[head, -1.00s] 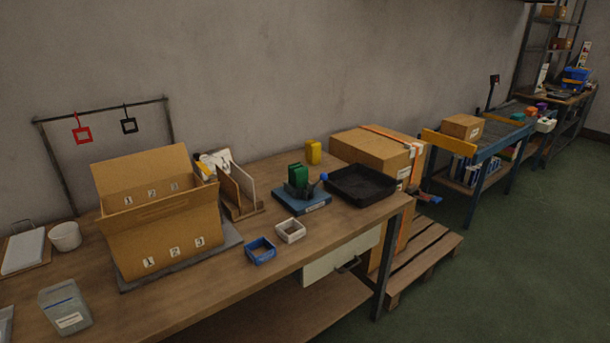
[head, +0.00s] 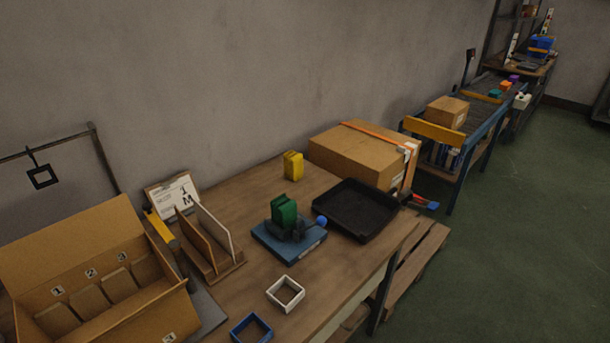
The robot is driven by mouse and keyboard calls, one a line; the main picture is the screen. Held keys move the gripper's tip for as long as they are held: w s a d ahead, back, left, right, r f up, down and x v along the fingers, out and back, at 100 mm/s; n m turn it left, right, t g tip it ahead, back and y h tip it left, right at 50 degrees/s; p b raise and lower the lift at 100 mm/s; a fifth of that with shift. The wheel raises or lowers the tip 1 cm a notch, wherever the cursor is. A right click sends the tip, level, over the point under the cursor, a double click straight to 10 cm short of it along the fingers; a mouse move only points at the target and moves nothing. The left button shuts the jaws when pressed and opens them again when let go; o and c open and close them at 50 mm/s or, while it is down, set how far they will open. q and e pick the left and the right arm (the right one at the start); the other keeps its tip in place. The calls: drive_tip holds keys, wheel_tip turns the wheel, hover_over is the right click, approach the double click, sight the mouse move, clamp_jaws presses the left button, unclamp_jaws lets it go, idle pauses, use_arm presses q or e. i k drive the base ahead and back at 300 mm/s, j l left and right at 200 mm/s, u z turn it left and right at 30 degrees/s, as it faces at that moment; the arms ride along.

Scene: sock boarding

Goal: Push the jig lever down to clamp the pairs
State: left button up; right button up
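The jig (head: 290,242) is a blue base plate on the wooden table, in the middle of the head view. A green block-like bundle (head: 284,213) stands upright in its dark holder. A blue ball knob (head: 321,221) is at the right side of the jig and looks like the end of its lever. The lever arm itself is too small to make out, and I cannot tell its angle. Neither of my grippers is in view.
A black tray (head: 356,236) stands just right of the jig, and a yellow block (head: 293,165) behind it. A white frame (head: 285,303) and a blue frame (head: 251,331) lie in front. Wooden dividers (head: 205,242) and a numbered cardboard box (head: 69,221) are at left.

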sight(322, 220)
drive_tip(key=i+j+z, duration=0.1)
drive_tip(key=i, duration=0.3)
drive_tip(key=i+j+z, duration=0.1)
drive_tip(key=i, duration=0.3)
drive_tip(key=i+j+z, duration=0.1)
drive_tip(key=i, duration=0.3)
drive_tip(key=j, duration=0.1)
